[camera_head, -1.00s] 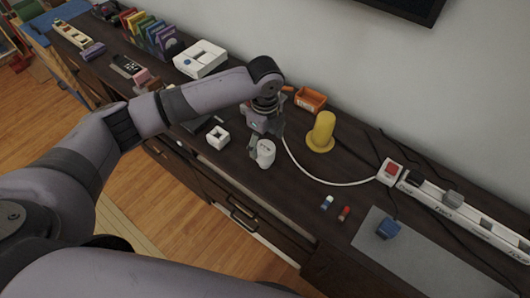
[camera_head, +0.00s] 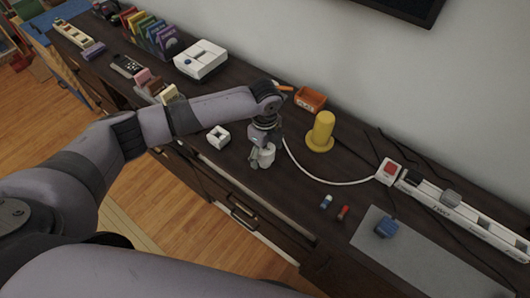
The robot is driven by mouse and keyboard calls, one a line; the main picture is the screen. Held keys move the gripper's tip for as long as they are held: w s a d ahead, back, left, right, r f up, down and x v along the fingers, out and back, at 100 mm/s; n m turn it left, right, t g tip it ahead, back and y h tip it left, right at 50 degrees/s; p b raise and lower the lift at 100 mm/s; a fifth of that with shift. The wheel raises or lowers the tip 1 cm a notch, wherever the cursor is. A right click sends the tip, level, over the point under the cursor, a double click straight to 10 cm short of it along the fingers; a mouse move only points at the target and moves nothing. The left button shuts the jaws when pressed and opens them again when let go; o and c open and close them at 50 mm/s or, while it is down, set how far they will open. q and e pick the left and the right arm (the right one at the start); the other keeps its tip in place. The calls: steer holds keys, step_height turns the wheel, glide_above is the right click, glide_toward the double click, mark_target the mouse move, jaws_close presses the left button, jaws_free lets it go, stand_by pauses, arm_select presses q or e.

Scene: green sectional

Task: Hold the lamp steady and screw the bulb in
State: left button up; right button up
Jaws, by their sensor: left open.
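A white cylindrical piece (camera_head: 266,157), which looks like the lamp's body, stands on the dark cabinet top in the head view. A white cord (camera_head: 325,180) curves from beside it to a box with a red switch (camera_head: 390,170). My left gripper (camera_head: 260,153) is open, pointing down at the white piece, with a finger beside it. The gripper hides part of the piece, and I cannot tell whether they touch. I cannot make out a bulb for certain. My right gripper is not in view.
A yellow cylinder on a round base (camera_head: 322,130) and an orange bin (camera_head: 310,99) stand behind, right of my gripper. A small white block (camera_head: 218,137) lies to the left. Two small capped pieces (camera_head: 335,207), a grey mat (camera_head: 410,245) and a power strip (camera_head: 460,212) lie to the right.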

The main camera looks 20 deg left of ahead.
arm_select(q)
steer(key=c, duration=1.2)
